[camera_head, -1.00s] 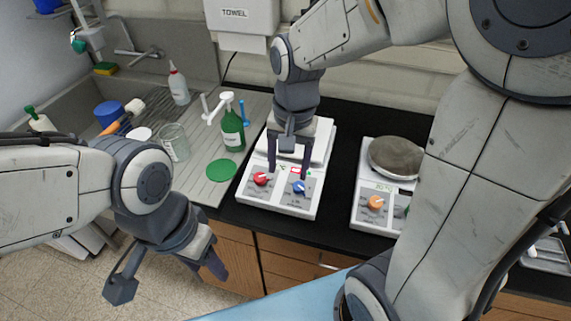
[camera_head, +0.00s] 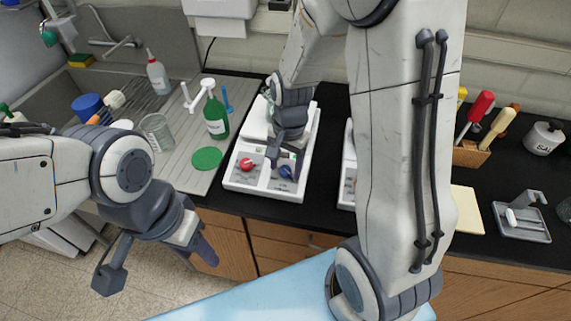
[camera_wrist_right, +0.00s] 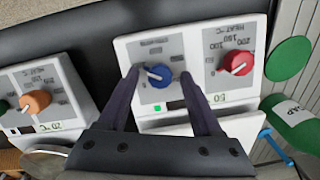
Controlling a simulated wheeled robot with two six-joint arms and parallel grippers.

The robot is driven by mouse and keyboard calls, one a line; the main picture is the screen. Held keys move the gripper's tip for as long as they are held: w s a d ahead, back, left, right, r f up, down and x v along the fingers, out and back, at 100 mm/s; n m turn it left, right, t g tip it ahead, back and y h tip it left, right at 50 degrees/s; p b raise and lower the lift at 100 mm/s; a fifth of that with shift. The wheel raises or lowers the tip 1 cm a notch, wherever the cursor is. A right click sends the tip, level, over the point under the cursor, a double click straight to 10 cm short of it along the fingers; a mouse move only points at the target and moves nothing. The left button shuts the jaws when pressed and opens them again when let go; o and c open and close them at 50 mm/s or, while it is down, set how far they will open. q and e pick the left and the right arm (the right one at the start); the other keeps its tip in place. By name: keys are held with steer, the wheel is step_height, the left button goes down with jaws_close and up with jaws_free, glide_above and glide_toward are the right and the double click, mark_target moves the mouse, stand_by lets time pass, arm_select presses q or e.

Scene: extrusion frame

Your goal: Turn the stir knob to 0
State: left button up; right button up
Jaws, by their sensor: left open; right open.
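The blue knob (camera_head: 286,172), taken as the stir knob, is on the front panel of the nearer white hotplate (camera_head: 262,189). In the right wrist view the blue knob (camera_wrist_right: 159,76) has a white pointer mark toward the picture's left, slightly up. The scale print around it is too small to read. My right gripper (camera_wrist_right: 160,74) is open, with one fingertip on each side of the knob; I cannot tell whether they touch it. It also shows over the panel in the head view (camera_head: 285,160). My left gripper (camera_head: 158,264) is open and empty, in front of the counter.
A red heat knob (camera_wrist_right: 237,63) sits beside the blue one. A second hotplate (camera_wrist_right: 48,95) with an orange knob (camera_wrist_right: 36,101) stands close by. A green bottle (camera_head: 215,118), a beaker (camera_head: 160,133) and a green disc (camera_head: 207,158) are left of the hotplate.

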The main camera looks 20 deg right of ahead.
jaws_close()
steer(key=shift+n, duration=0.4)
steer(key=shift+a+n+p, duration=0.1)
steer(key=shift+n+p, duration=0.5)
steer(key=shift+n, duration=0.4)
steer(key=n+h, duration=0.1)
steer(key=n, duration=0.1)
steer(key=shift+n+g+p, duration=0.3)
steer(key=shift+p, duration=0.1)
steer(key=n, duration=0.3)
steer(key=shift+w+a+h, duration=0.1)
steer(key=shift+h, duration=0.2)
steer(key=shift+n+h+p, duration=0.3)
steer(key=shift+n+p, duration=0.1)
steer(key=shift+n, duration=1.2)
